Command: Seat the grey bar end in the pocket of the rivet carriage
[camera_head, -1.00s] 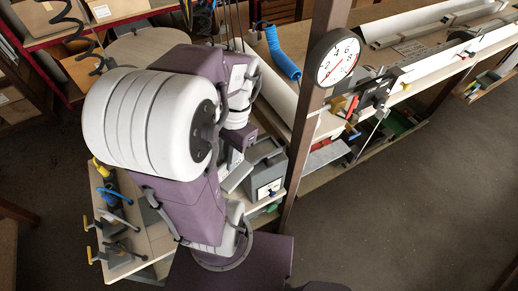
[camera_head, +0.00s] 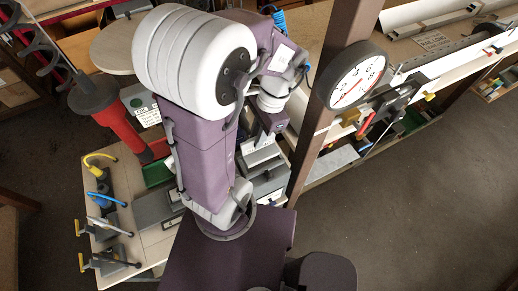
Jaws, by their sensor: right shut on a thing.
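My right gripper (camera_head: 268,139) hangs from the purple and white arm, just left of the brown post. It is shut on a light grey piece (camera_head: 260,156), mostly hidden by my wrist. I cannot tell whether this is the bar's end. I cannot make out the carriage pocket surely; a dark fixture with coloured handles (camera_head: 402,93) sits on the long bench at right. My left gripper is not in view.
A brown post (camera_head: 327,105) with a round clock (camera_head: 350,76) stands right of my gripper. Clamps with yellow and blue handles (camera_head: 102,190) lie on the left bench (camera_head: 155,245). A red tool (camera_head: 115,115) hangs at left.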

